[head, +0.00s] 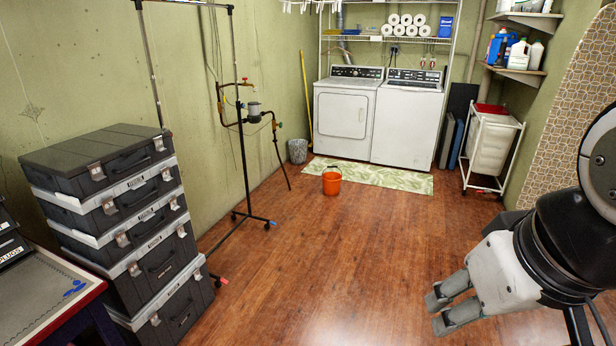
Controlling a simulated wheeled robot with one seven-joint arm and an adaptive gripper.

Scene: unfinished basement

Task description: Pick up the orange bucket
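The orange bucket (332,182) stands upright on the wooden floor, at the near edge of the green patterned mat and in front of the washer. It is some way off from me, near the middle of the head view. My gripper (437,311) is at the lower right, much nearer to me than the bucket and well apart from it. Its two fingers point left with a small gap between the tips, and nothing shows between them.
A stack of grey cases (140,220) stands at the left, beside a table (45,300). A wheeled garment rack (245,213) stands left of the bucket. The mat (385,178) lies before the washer and dryer (407,115). A white cart (490,150) is at right. The middle floor is clear.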

